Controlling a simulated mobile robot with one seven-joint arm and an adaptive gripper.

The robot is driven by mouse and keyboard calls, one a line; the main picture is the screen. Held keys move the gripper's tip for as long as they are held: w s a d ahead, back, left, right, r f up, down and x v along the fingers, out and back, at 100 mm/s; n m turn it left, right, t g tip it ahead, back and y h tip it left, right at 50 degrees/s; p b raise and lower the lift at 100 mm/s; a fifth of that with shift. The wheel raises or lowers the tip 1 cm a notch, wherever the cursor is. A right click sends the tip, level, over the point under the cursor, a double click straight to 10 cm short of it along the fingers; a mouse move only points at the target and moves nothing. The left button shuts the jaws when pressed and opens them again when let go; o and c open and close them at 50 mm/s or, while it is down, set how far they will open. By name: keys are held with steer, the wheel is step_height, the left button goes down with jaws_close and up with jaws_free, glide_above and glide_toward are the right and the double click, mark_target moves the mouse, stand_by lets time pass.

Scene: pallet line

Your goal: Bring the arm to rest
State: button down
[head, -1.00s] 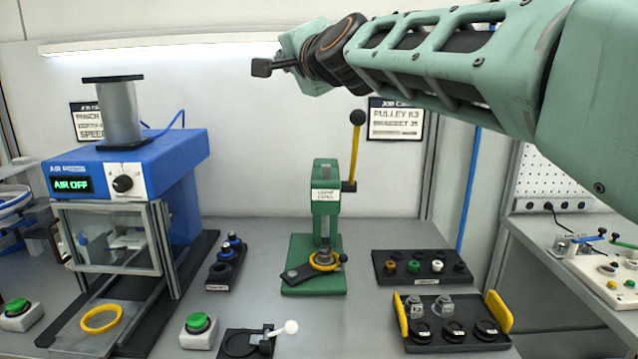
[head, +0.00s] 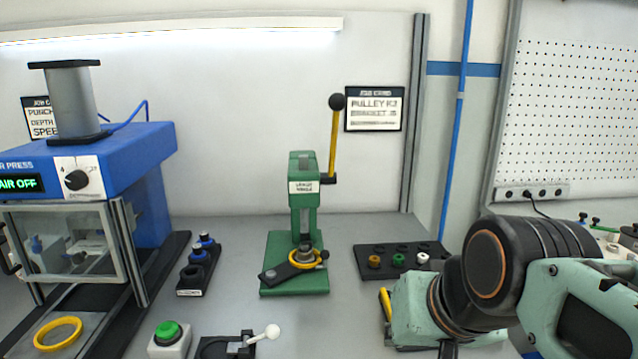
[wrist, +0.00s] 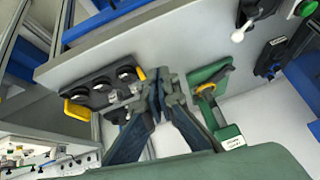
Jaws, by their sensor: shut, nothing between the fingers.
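My arm is folded low at the lower right of the head view, its green and black wrist over the right front of the bench. My gripper (wrist: 165,88) shows in the wrist view with its fingers together and nothing held. In the head view the fingertips cannot be made out clearly. In the wrist view, the black tray with yellow handles (wrist: 102,80) lies left of the fingers and the green lever press (wrist: 213,88) to their right. I cannot tell how far the fingers are from them.
The green lever press (head: 300,195) stands mid-bench with its lever up. The blue air press (head: 125,160) is at left, reading AIR OFF. A black rack of coloured parts (head: 368,263) lies beside my arm, which hides most of the handled tray. Bare bench (head: 340,320) lies in front.

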steer(key=s+d+f+g+h+p, duration=0.1)
steer(key=s+d+f+h, duration=0.1)
steer(key=s+d+f, duration=0.15)
step_height(320, 180, up, 20)
steer(key=p, duration=1.9)
steer(key=shift+s+a+y+p, duration=0.25)
steer(key=shift+a+y+p, duration=0.05)
steer(key=shift+a+p, duration=0.1)
